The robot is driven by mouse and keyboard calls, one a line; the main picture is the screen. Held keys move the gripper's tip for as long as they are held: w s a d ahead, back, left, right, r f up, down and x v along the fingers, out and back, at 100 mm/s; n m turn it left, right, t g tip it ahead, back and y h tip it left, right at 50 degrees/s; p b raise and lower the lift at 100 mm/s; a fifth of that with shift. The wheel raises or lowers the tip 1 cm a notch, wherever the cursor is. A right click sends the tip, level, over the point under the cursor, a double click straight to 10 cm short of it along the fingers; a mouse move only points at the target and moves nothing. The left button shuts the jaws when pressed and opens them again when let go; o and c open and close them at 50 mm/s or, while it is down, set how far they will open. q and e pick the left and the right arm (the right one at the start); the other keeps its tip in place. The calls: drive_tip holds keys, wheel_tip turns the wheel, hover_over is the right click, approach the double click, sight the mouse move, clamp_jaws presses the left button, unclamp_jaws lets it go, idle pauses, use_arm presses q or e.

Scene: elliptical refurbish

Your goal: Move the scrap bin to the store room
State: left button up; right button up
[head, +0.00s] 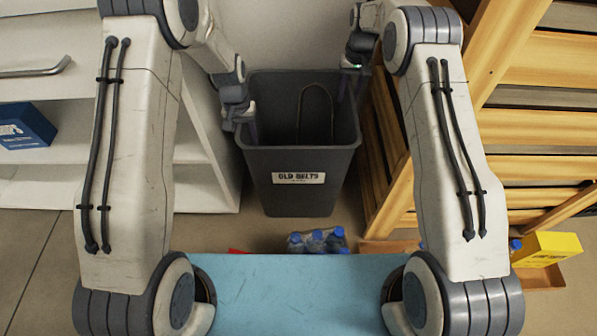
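The scrap bin (305,185) is a dark grey open-topped bin with a white label reading "OLD BELTS". It stands upright in the middle of the head view, and a dark belt loop (315,112) shows inside it. My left gripper (243,130) is at the bin's left rim, with a finger just inside the edge. My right gripper (352,85) is at the right rim near the back, with a finger reaching down inside. The fingertips are small and partly hidden, so I cannot tell whether either is clamped on the rim.
White shelves (205,155) with a blue box (25,127) stand close on the left. A wooden slatted rack (395,150) stands close on the right. Bottles with blue caps (318,241) sit in front of the bin, behind a light blue surface (290,295). A yellow box (548,247) is at right.

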use_arm(q)
drive_tip(key=shift+f, duration=0.15)
use_arm(e)
drive_tip(key=shift+f, duration=0.2)
use_arm(q)
clamp_jaws()
use_arm(e)
clamp_jaws()
drive_tip(key=shift+r, duration=0.1)
idle(0.8)
use_arm(q)
drive_tip(key=shift+w+r, duration=0.15)
drive_tip(key=shift+r, duration=0.15)
use_arm(e)
drive_tip(key=shift+w+r, duration=0.1)
drive_tip(key=shift+r, duration=0.2)
